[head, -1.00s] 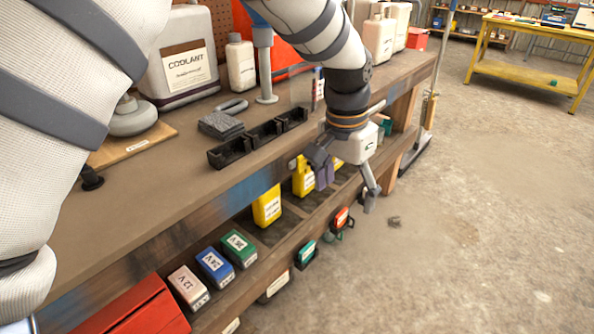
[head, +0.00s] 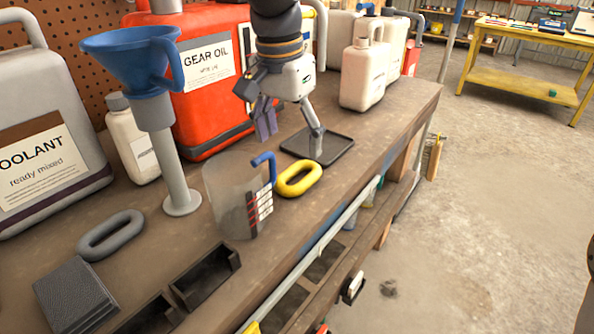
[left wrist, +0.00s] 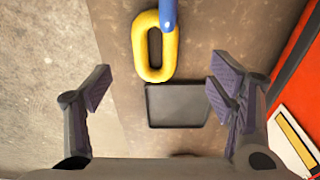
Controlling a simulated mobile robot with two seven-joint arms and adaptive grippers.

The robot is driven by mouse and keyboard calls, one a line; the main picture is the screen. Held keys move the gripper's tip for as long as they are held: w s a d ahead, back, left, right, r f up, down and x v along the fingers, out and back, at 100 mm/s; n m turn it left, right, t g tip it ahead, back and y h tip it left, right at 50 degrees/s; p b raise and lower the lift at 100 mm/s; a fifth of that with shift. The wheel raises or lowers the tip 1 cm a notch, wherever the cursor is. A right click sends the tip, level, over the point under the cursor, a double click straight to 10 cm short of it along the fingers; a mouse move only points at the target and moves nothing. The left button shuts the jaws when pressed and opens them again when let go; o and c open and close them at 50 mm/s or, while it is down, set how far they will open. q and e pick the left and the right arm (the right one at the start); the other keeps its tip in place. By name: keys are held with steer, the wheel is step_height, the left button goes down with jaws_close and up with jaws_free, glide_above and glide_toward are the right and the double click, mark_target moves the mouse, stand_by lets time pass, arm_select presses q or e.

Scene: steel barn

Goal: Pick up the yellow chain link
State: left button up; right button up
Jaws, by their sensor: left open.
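The yellow chain link (head: 299,178) lies on the bench beside the clear measuring jug (head: 232,200), close to the jug's blue handle (head: 264,162). In the left wrist view the link (left wrist: 142,50) is at the top middle, with the blue handle (left wrist: 168,14) over part of it. My left gripper (head: 292,130) is open and empty, above the bench near the black tray (head: 338,153). In the left wrist view its fingers (left wrist: 160,88) spread either side of the tray (left wrist: 178,121). The link is beyond the fingertips. My right gripper is not in view.
A blue funnel on a grey stand (head: 165,150) and a red gear oil can (head: 205,105) stand behind the jug. A grey link (head: 110,234) lies at left. Black bins (head: 206,275) sit at the bench front. White jugs (head: 362,78) stand further right.

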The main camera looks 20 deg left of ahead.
mark_target(298, 168)
arm_select(q)
steer(key=f, duration=0.5)
steer(key=w+d+f, duration=0.1)
steer(key=f, duration=0.1)
steer(key=shift+w+f, duration=0.1)
steer(key=shift+f, duration=0.2)
steer(key=shift+r, duration=0.1)
steer(key=c, duration=1.3)
steer(key=shift+c, duration=0.2)
